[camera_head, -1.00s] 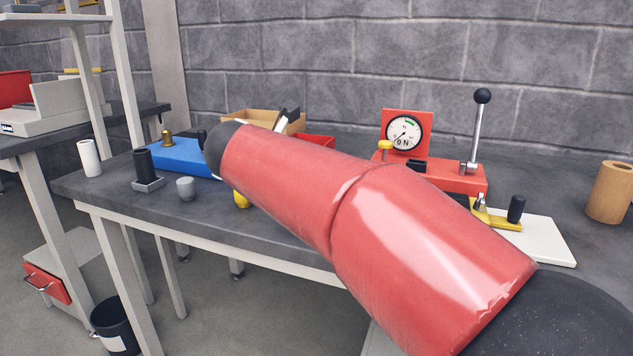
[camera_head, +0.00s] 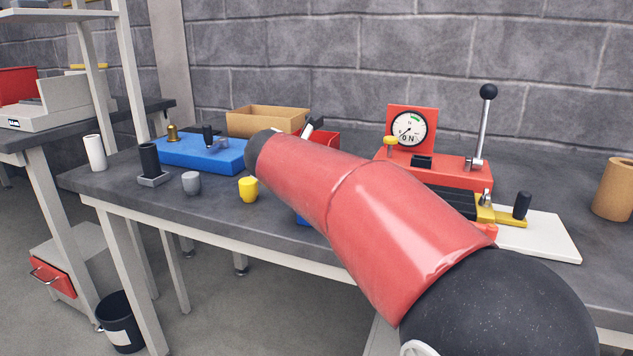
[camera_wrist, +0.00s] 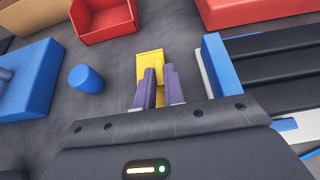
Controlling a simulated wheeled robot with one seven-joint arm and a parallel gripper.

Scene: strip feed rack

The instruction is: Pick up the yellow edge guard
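The yellow edge guard (camera_wrist: 150,59) lies on the dark bench in the wrist view, just beyond and partly under my fingertips. Its near part is hidden by the fingers. My gripper (camera_wrist: 160,70) points down over it, with its two purple fingers a narrow gap apart. The fingers overlap the guard in the picture; I cannot tell whether they touch it. In the head view my red arm hides the gripper and the guard.
A red bin (camera_wrist: 104,22) lies beyond the guard. A blue cup (camera_wrist: 86,78) is to the left, and a blue-ended rack with black strips (camera_wrist: 270,70) is close on the right. The head view shows a yellow cup (camera_head: 248,189) and a red gauge press (camera_head: 433,166).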

